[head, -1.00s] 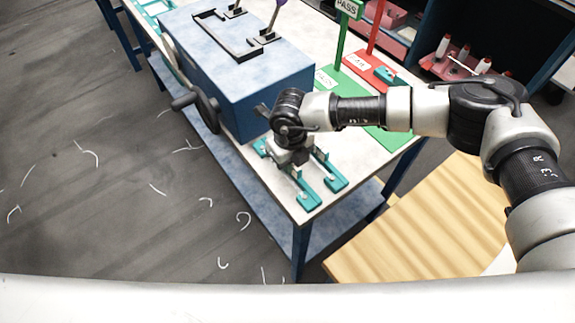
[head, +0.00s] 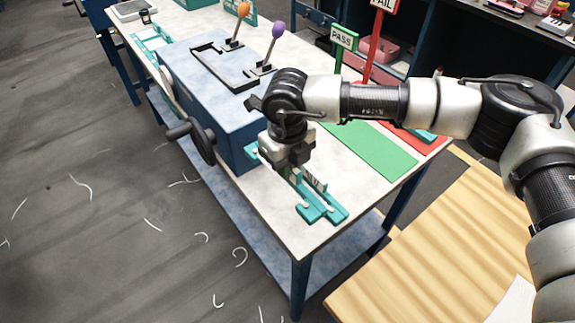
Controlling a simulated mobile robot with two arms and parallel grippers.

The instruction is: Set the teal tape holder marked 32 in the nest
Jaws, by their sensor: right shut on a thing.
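My right gripper (head: 288,163) points down over the front end of the white table, just right of the blue box. It is shut on a teal tape holder (head: 316,181), whose near end shows beyond the jaws. A pale mark shows on the holder, too small to read as a number. A second teal piece (head: 311,212) with white spots lies on the table close beside it; whether the two touch is unclear. The black-edged nest (head: 203,57) is on top of the blue box and looks empty. My left gripper is not in view.
The blue box (head: 232,108) has a black handwheel (head: 193,138) on its left side. Levers with an orange knob (head: 243,10) and a purple knob (head: 279,29) stand by the nest. A green PASS mat (head: 375,152) and a red FAIL sign (head: 377,30) are to the right.

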